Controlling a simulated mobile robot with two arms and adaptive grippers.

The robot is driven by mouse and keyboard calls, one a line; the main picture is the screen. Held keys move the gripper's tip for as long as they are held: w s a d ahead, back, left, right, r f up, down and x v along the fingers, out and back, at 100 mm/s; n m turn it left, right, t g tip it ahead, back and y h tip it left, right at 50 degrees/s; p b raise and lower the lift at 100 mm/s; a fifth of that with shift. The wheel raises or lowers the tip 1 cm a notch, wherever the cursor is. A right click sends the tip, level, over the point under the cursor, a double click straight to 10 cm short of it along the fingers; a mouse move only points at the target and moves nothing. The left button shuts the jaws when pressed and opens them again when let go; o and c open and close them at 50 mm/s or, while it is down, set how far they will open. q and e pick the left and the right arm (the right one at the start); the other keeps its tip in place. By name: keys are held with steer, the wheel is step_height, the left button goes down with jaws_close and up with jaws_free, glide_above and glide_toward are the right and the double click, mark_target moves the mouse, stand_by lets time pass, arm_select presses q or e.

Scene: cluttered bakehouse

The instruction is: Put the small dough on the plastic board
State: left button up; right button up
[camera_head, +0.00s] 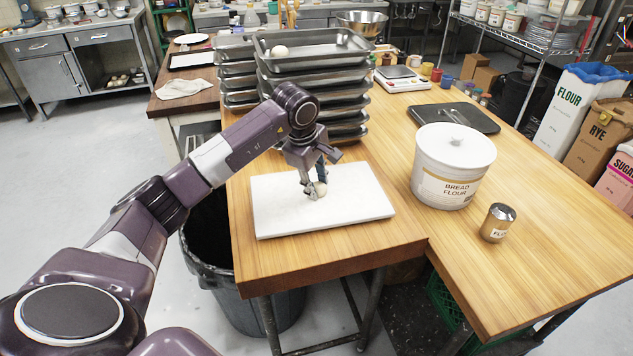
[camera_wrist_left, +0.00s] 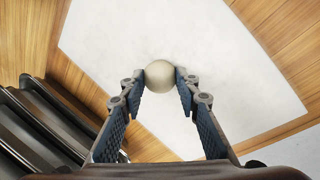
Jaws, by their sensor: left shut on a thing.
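The small dough (camera_head: 319,188) is a pale round ball over the white plastic board (camera_head: 275,213), which lies flat on the wooden table. My left gripper (camera_head: 314,187) is shut on the dough above the middle of the board. In the left wrist view the dough (camera_wrist_left: 159,75) sits between the two fingertips of the left gripper (camera_wrist_left: 168,77), with the white board (camera_wrist_left: 225,70) behind it. I cannot tell whether the dough touches the board. My right gripper is not in view.
A grey bin (camera_head: 225,285) is below the table's left edge.

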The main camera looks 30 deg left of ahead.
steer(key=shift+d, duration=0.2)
arm_select(q)
steer(key=shift+f, duration=0.15)
steer(key=o, duration=0.9)
steer(key=shift+c, duration=0.2)
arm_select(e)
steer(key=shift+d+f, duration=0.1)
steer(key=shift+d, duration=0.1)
arm_select(q)
steer(key=b+v, duration=0.2)
steer(key=v, duration=1)
steer(key=shift+r, duration=0.2)
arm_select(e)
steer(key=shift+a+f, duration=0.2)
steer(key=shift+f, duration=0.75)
